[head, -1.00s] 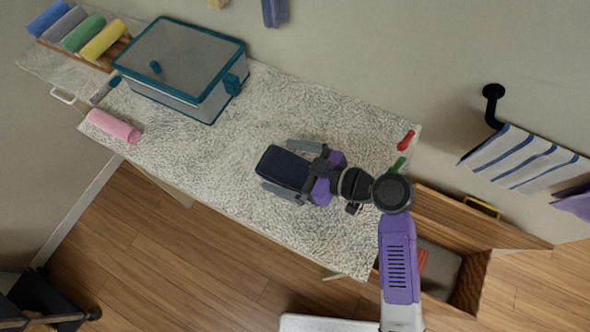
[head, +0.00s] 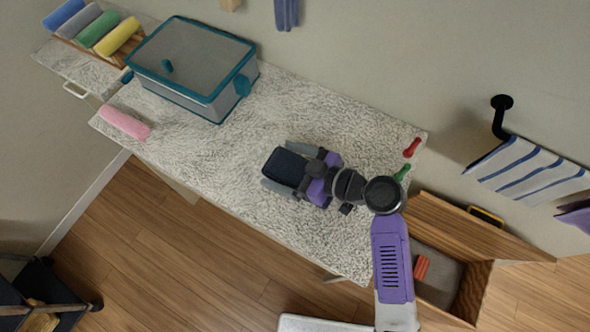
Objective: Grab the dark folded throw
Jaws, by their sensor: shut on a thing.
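The dark folded throw (head: 284,166) is a small navy bundle over the speckled countertop (head: 235,165), near its middle. My gripper (head: 281,171) reaches it from the right, with one grey finger along its upper side and one along its lower side. The fingers are shut on the throw. The part of the throw toward the palm is hidden by my gripper. From this overhead view I cannot tell whether the throw touches the counter or is a little above it.
A teal-rimmed clear bin (head: 190,70) and a pink rolled towel (head: 125,122) stand left on the counter. Rolled towels (head: 98,32) lie on a wooden rack. Red (head: 411,147) and green (head: 402,172) items sit by the right edge. An open wooden chest (head: 480,285) stands at right.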

